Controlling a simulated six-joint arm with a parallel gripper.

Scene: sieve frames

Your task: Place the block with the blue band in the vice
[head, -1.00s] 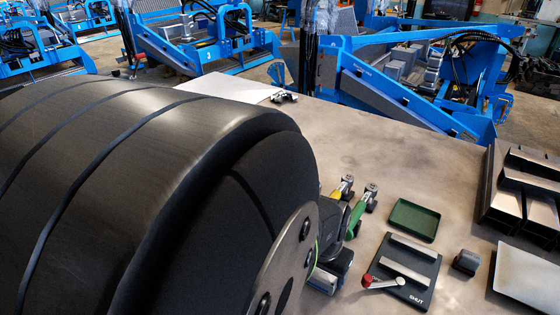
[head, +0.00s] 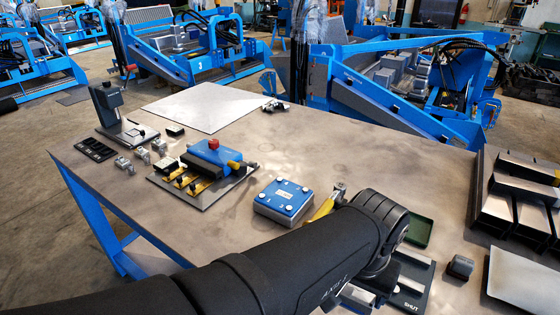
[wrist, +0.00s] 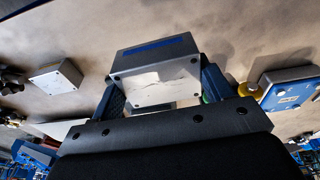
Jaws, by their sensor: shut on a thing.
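In the wrist view my gripper (wrist: 161,84) is shut on a grey block with a dark blue band (wrist: 153,50). Its fingers press on the block's two sides, and a pale face with corner screws points at the camera. In the head view the gripper and the block are mostly hidden behind my black arm. The vice (head: 412,285), a dark plate with two pale bars and the word SHUT, lies on the table just right of and below my arm's end. The arm covers its left part and its lever.
A green tray (head: 420,232) lies behind the vice and a small dark block (head: 460,267) to its right. A blue-topped box (head: 283,200) and a yellow-handled tool (head: 325,207) are left of the arm's end. Dark bins (head: 508,200) stand at the right edge.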

